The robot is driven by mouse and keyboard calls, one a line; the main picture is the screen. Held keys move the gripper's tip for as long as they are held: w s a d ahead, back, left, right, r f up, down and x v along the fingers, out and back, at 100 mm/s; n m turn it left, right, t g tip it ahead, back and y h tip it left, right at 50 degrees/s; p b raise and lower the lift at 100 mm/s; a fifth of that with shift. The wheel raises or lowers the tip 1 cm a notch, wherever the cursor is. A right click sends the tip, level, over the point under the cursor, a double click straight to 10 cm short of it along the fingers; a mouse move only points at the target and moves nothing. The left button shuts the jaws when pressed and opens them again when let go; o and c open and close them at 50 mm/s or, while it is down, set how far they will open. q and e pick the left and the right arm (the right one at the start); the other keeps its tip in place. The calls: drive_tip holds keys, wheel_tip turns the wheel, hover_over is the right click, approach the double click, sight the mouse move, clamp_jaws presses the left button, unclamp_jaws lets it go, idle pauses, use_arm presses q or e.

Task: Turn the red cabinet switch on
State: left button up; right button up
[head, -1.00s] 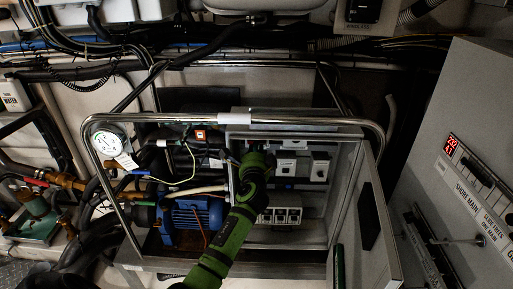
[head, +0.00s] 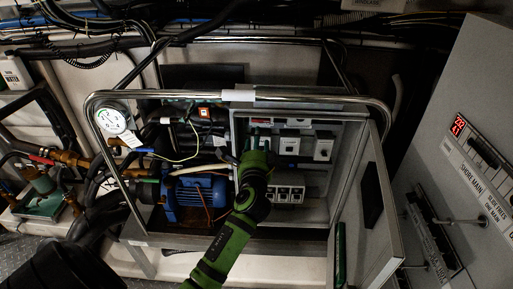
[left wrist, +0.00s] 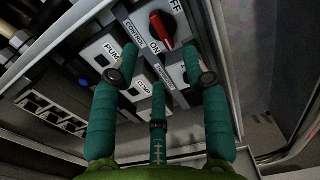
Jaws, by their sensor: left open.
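The red switch (left wrist: 161,28) shows at the top of the left wrist view, on a white plate with an OFF label above right and an ON label at lower left. Its handle runs roughly along the plate's length; I cannot tell which end is the pointer. My left gripper (left wrist: 159,78) is open and empty, its three teal fingers spread below the switch and apart from it. In the head view my left gripper (head: 256,142) is inside the open grey cabinet (head: 345,190), in front of its upper left part. The switch is not clearly visible there.
A chrome rail (head: 300,95) crosses above the cabinet front. The cabinet door (head: 372,210) hangs open at right. White switch boxes (head: 323,146) sit beside the gripper. A blue motor (head: 195,200) and a gauge (head: 113,119) are at left. A grey panel (head: 465,110) stands at right.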

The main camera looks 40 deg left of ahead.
use_arm(q)
drive_tip(key=v, duration=0.2)
drive_tip(key=shift+s+d, duration=0.15)
drive_tip(key=shift+s, duration=0.2)
drive_tip(key=shift+f, duration=0.1)
drive_tip(key=s+d+f+g+h, duration=0.1)
drive_tip(key=d+f+g+h, duration=0.15)
drive_tip(key=f, duration=0.85)
drive_tip(key=s+d+f+g+h, duration=0.1)
drive_tip(key=d+f+h, duration=0.2)
drive_tip(key=f, duration=0.8)
drive_tip(key=s+d+f+n+g+h, duration=0.1)
drive_tip(key=s+d+f+g, duration=0.1)
drive_tip(key=s+f, duration=0.45)
drive_tip(key=s+d+f+n+g+h, duration=0.1)
drive_tip(key=s+d+f, duration=0.15)
drive_tip(key=f, duration=0.75)
drive_tip(key=s+f+n+g, duration=0.2)
drive_tip(key=s+f, duration=0.4)
drive_tip(key=s, duration=0.6)
drive_tip(key=s+d+f+n+g+h, duration=0.1)
drive_tip(key=s+f+n+g, duration=0.2)
drive_tip(key=s, duration=0.8)
drive_tip(key=s+d+f+n+g+h, duration=0.1)
drive_tip(key=s+f+n+g, duration=0.1)
drive_tip(key=s+f, duration=0.6)
drive_tip(key=s, duration=0.4)
drive_tip(key=shift+s+f+g, duration=0.3)
drive_tip(key=shift+s+g, duration=0.05)
